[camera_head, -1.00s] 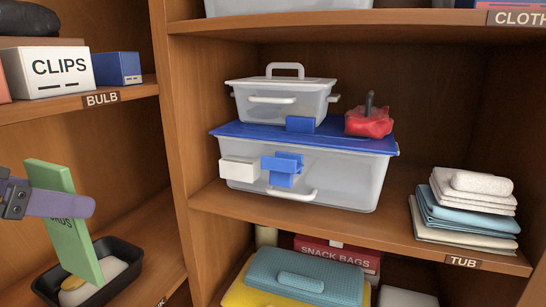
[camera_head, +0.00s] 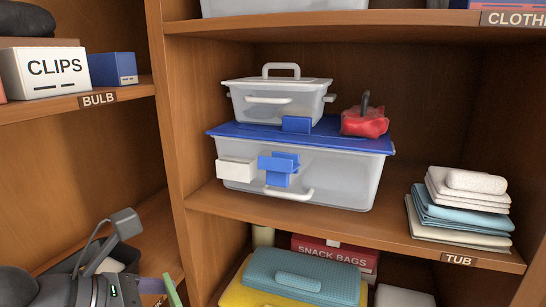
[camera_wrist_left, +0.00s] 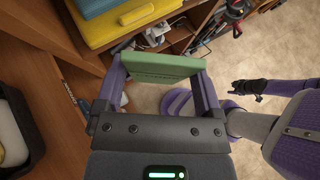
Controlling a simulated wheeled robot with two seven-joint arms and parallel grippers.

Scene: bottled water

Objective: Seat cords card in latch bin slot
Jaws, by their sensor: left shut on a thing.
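The green cords card (camera_wrist_left: 160,66) is held between the two purple fingers of my left gripper (camera_wrist_left: 160,74) in the left wrist view. In the head view, my left gripper (camera_head: 158,286) is at the bottom left, and only an edge of the card (camera_head: 173,291) shows there. The clear latch bin (camera_head: 335,176) has a blue lid and stands on the middle shelf, with a blue latch (camera_head: 279,168) and a white holder (camera_head: 236,170) on its front. The card is apart from the bin, below and left of it. My right gripper (camera_wrist_left: 248,88) appears small in the left wrist view; its jaw state is unclear.
A small clear bin (camera_head: 280,104) and a red bag (camera_head: 364,120) sit on the lid. Folded towels (camera_head: 460,210) lie to the right. A shelf divider (camera_head: 172,130) stands left of the bin. Below are a snack bags box (camera_head: 330,253) and a teal case (camera_head: 300,278).

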